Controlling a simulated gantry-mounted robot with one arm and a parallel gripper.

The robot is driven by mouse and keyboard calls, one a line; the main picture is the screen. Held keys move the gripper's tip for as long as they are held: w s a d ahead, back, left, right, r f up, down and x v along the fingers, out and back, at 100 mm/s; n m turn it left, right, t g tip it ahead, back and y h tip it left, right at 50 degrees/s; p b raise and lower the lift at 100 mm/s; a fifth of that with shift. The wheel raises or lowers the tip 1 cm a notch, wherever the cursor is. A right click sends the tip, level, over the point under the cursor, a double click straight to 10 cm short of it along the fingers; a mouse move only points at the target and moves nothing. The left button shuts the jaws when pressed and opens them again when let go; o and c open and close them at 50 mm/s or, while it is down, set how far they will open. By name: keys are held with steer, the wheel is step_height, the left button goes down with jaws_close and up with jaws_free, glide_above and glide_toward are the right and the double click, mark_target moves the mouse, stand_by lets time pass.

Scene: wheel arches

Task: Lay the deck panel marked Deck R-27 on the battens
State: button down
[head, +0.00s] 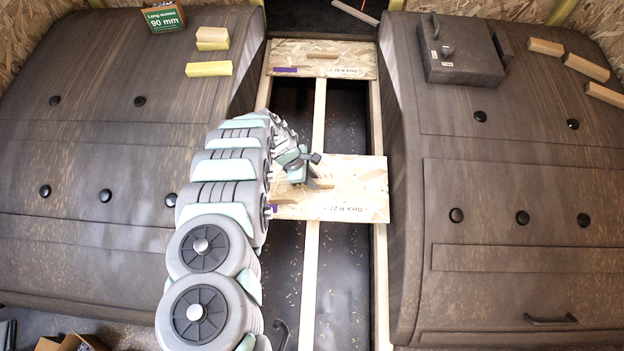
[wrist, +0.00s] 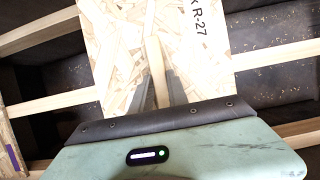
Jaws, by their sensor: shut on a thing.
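The deck panel marked Deck R-27 (head: 350,190) is a pale chipboard rectangle across the gap between the wheel arches; part of its lettering also shows in the wrist view (wrist: 215,60). My gripper (head: 311,183) is shut on the panel's narrow wooden grip strip, with a finger on each side of it in the wrist view (wrist: 158,92). The panel crosses above the middle batten (head: 310,285) and reaches slightly past the right batten (head: 379,270). The left batten (head: 264,92) is partly hidden by my arm. The panel seems raised; its height over the battens is unclear.
Another deck panel (head: 350,62) with a grip strip lies across the battens at the far end. Wheel arches (head: 90,170) (head: 510,180) flank the gap. A dark box (head: 460,50), wood blocks (head: 209,69) and a green carton (head: 163,17) sit on them.

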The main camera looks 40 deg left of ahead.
steer(key=shift+f+b, duration=3.9)
steer(key=shift+f, duration=0.3)
steer(key=shift+f+b, duration=0.3)
steer(key=shift+f, duration=0.5)
steer(key=c, duration=1.2)
jaws_free()
steer(key=p+v, duration=0.3)
steer(key=v, duration=0.6)
steer(key=shift+w+a+r, duration=0.1)
steer(key=shift+r, duration=0.15)
steer(key=shift+s+a+r, duration=0.1)
steer(key=shift+s+r, duration=0.25)
steer(key=shift+r, duration=0.2)
